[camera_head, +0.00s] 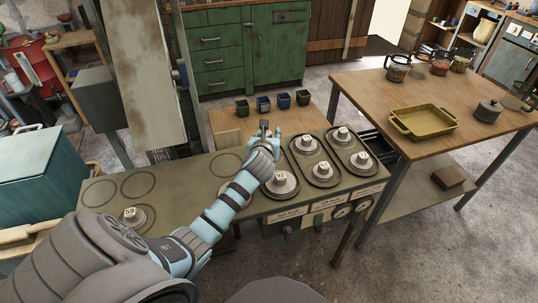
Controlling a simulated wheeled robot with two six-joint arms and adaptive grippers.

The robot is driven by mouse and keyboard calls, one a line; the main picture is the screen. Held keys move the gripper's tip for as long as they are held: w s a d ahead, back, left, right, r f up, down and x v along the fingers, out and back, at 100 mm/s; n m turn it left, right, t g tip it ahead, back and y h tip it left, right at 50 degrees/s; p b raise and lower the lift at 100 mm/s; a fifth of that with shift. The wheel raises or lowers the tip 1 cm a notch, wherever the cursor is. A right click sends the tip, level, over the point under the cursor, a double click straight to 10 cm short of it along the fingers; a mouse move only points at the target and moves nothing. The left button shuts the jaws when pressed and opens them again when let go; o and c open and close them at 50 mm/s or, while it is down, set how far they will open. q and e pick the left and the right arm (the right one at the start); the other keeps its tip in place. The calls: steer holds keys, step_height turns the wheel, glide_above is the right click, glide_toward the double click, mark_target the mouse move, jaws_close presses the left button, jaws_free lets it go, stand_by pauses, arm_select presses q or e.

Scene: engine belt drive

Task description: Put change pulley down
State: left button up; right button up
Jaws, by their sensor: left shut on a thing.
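My left gripper (265,128) is above the far side of the green bench (180,200), shut on a change pulley that the hand and wrist mostly hide. Several grey change pulleys with numbered white tops sit on the bench. One marked 59 (133,217) is at the left in a ring outline. One marked 92 (282,184) is just right of my forearm. Others sit in outlined trays at the right, such as the far right pulley (361,161) and the back pulley (341,135). My right gripper is not in view.
Empty ring outlines (138,184) mark the bench's left half; another ring (225,165) lies left of my wrist. Small coloured bins (263,104) stand behind the bench. A wooden table (440,90) with a yellow tray (423,122) is at the right. A tall panel (140,80) rises behind.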

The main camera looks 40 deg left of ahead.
arm_select(q)
steer(key=f, duration=0.3)
steer(key=shift+w+b, duration=0.4)
step_height(320, 180, down, 3)
steer(key=shift+s+r+b, duration=0.1)
steer(key=shift+s+b, duration=0.05)
steer(key=shift+b, duration=0.6)
steer(key=shift+r, duration=0.2)
steer(key=o, duration=1.2)
steer(key=shift+f, duration=0.15)
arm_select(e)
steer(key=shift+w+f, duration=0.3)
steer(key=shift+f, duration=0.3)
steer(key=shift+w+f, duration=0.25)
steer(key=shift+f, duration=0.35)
arm_select(q)
steer(key=shift+s+d+r+p, duration=0.15)
steer(key=shift+s+r+p, duration=0.1)
steer(key=shift+p, duration=0.1)
steer(key=p+v, duration=0.4)
steer(key=v, duration=0.7)
steer(key=shift+s+r, duration=0.2)
steer(key=shift+r, duration=0.05)
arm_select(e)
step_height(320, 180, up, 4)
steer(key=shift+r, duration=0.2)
